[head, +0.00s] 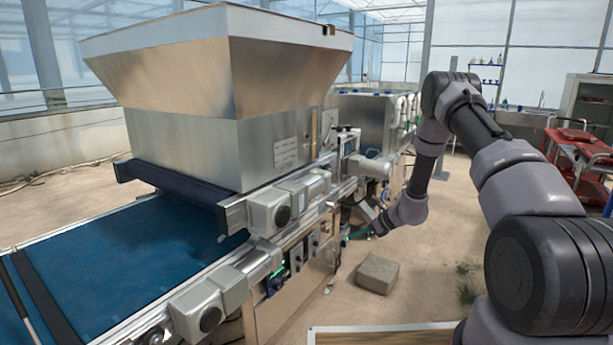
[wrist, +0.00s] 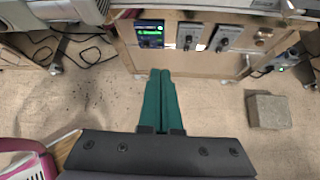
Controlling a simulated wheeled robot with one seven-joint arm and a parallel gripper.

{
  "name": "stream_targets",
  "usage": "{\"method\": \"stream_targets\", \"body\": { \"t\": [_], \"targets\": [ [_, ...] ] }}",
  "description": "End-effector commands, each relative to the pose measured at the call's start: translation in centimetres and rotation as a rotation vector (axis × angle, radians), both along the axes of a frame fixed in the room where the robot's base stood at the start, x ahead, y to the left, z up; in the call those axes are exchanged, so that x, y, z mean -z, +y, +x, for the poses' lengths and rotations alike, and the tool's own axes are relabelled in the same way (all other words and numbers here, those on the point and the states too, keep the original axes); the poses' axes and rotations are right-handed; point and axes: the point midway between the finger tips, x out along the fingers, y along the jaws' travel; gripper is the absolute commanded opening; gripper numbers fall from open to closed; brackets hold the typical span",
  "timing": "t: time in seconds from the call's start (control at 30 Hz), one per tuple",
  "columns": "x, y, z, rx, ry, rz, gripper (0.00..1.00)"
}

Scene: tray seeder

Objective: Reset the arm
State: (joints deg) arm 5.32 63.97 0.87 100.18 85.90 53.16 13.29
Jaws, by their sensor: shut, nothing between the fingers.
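My arm reaches forward on the right of the head view and bends down beside the seeder. My gripper (head: 357,235) has green fingers that point left toward the seeder's side panel, near its lit controls. In the wrist view the green fingers (wrist: 160,73) lie together, shut and empty, below the wooden control panel (wrist: 172,58). That panel carries a small lit screen (wrist: 150,34) and switch boxes with knobs. I see no contact between the fingers and the panel. The seeder (head: 195,140) has a large metal hopper and a blue conveyor belt (head: 140,265).
A stone block (head: 377,274) lies on the sandy floor below my gripper; it also shows in the wrist view (wrist: 268,110). A red cart (head: 575,140) stands at the far right. Cables (wrist: 80,45) lie on the floor. Floor between block and cart looks mostly clear.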

Motion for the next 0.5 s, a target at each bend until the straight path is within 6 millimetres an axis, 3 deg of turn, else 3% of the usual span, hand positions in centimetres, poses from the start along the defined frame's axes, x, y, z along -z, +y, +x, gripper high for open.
{"method": "stream_targets", "body": {
  "t": [0.03, 0.2, 0.37, 0.5],
  "targets": [
    [-3.7, 0.3, 0.2, -0.054, -0.048, -0.022, 0.00],
    [-13.8, 1.0, -1.1, -0.244, -0.192, -0.109, 0.00],
    [-22.3, 1.4, -3.9, -0.415, -0.323, -0.209, 0.00],
    [-28.9, 1.3, -7.4, -0.557, -0.433, -0.309, 0.00]
  ]
}}
